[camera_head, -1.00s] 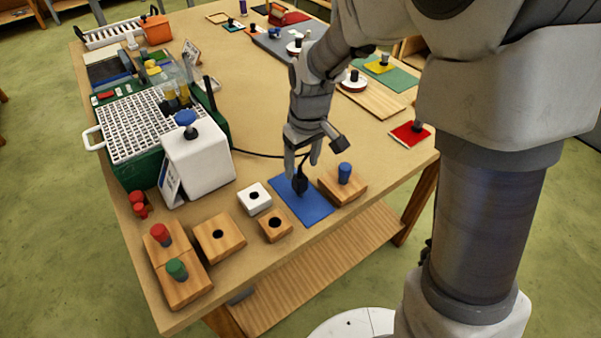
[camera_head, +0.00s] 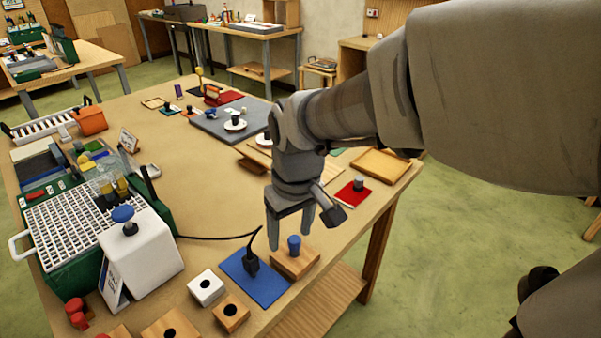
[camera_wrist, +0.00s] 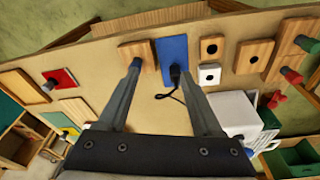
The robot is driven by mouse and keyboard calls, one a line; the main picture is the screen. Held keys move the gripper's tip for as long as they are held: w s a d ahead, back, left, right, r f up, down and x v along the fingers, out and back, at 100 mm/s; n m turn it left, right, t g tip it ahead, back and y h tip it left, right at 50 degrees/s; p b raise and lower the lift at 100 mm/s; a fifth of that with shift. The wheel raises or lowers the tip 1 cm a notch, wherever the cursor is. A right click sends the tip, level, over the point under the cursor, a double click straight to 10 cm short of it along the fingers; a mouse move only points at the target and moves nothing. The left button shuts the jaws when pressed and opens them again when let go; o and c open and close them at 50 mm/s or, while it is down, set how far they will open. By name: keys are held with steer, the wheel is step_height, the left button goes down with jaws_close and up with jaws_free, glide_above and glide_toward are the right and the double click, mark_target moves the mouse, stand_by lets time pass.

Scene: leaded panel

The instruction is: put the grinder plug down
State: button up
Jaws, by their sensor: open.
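The black grinder plug (camera_head: 251,262) stands on the blue mat (camera_head: 262,284) near the table's front edge, its cord rising from its top and curving left toward the white-and-green grinder (camera_head: 140,245). My gripper (camera_head: 290,232) is open and empty, raised above and to the right of the plug, apart from it. In the wrist view the plug (camera_wrist: 175,75) lies on the blue mat (camera_wrist: 172,50) between and beyond the open fingers (camera_wrist: 165,85).
A wooden block with a blue-topped peg (camera_head: 294,246) stands right of the mat, close below my gripper. A white block (camera_head: 206,287) and a wooden block (camera_head: 231,314), both with holes, stand left of it. A red mat (camera_head: 353,192) lies farther back right.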

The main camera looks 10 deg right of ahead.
steer(key=s+d+r+m+t, duration=0.3)
steer(key=s+d+r, duration=0.2)
steer(key=s, duration=0.5)
steer(key=shift+s+r+m+t, duration=0.2)
steer(key=shift+r+m+t, duration=0.1)
steer(key=shift+r, duration=0.6)
steer(key=shift+c, duration=0.4)
steer(key=shift+c, duration=1)
steer(key=shift+a, duration=0.1)
